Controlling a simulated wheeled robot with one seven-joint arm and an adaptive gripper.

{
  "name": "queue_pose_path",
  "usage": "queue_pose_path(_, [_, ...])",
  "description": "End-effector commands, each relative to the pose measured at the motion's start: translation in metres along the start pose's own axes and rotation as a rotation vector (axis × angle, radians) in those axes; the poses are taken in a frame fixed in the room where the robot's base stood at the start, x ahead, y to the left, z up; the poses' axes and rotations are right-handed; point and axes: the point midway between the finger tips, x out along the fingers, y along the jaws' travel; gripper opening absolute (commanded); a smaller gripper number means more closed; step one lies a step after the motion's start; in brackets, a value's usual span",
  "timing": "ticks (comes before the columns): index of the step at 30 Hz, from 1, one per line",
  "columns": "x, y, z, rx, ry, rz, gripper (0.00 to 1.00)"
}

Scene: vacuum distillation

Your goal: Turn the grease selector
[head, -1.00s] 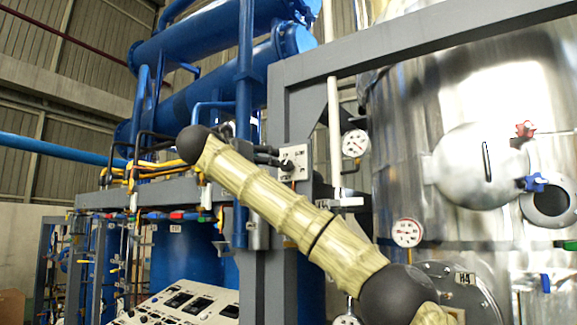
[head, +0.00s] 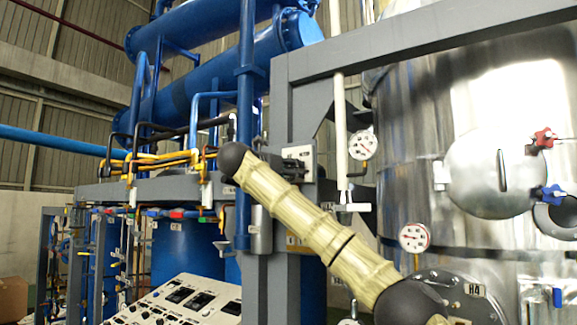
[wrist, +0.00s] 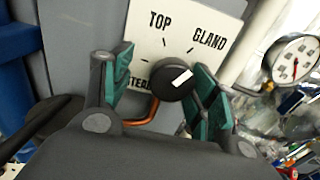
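The grease selector is a black round knob (wrist: 175,82) with a white pointer mark, on a white plate (wrist: 184,20) lettered TOP and GLAND. A third label at the lower left is partly covered by a finger. The pointer slants up and to the right. My gripper (wrist: 164,68) is open, with one green-padded finger on each side of the knob. The right finger is close to the knob; a gap shows on the left. I cannot tell whether either touches it. In the head view the plate (head: 306,153) is on the grey frame, with my gripper largely hidden behind my arm.
A pressure gauge (wrist: 294,62) is right of the plate; the head view shows it (head: 363,145) beside a white pipe (head: 341,120). A shiny metal vessel (head: 420,100) stands at the right. A control panel (head: 185,300) is at the lower left.

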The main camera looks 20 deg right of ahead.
Motion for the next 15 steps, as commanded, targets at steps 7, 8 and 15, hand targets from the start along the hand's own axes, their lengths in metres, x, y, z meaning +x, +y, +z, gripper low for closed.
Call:
queue_pose_path(7, [0.0037, 0.0005, 0.0005, 0.001, -0.001, 0.002, 0.58])
queue_pose_path(8, [0.0036, 0.0006, 0.0004, 0.0, -0.001, 0.002, 0.58])
queue_pose_path(15, [0.0036, 0.0002, 0.0005, 0.001, -0.001, 0.002, 0.36])
